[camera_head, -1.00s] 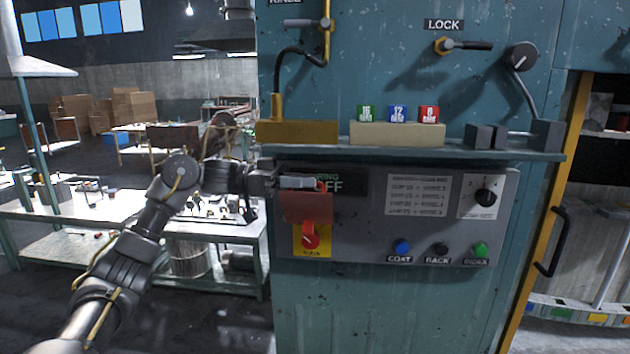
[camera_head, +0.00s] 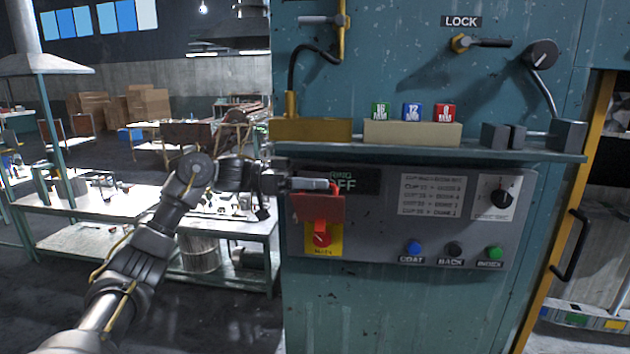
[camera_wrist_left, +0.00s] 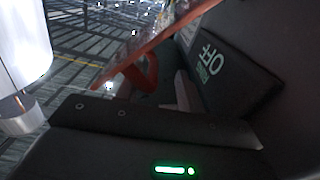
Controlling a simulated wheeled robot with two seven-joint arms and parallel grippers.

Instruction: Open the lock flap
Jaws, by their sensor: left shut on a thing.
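The lock flap is a red, partly see-through cover (camera_head: 313,207) on the grey control panel, over a red rotary switch (camera_head: 322,238) on a yellow plate. In the head view my left gripper (camera_head: 318,184) comes in from the left and is shut on the flap near its upper edge. The left wrist view shows the flap (camera_wrist_left: 165,38) as a slanted red sheet, tilted out from the panel, with a red loop-shaped part (camera_wrist_left: 150,72) below it. The fingertips' exact contact is partly hidden. My right gripper is not in view.
A dark display (camera_head: 352,181) reading OFF sits right behind the gripper. Blue (camera_head: 414,247), black (camera_head: 454,248) and green (camera_head: 494,252) buttons and a dial (camera_head: 503,198) are to the right. A shelf (camera_head: 420,150) with blocks juts out above. A workbench (camera_head: 110,215) stands left.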

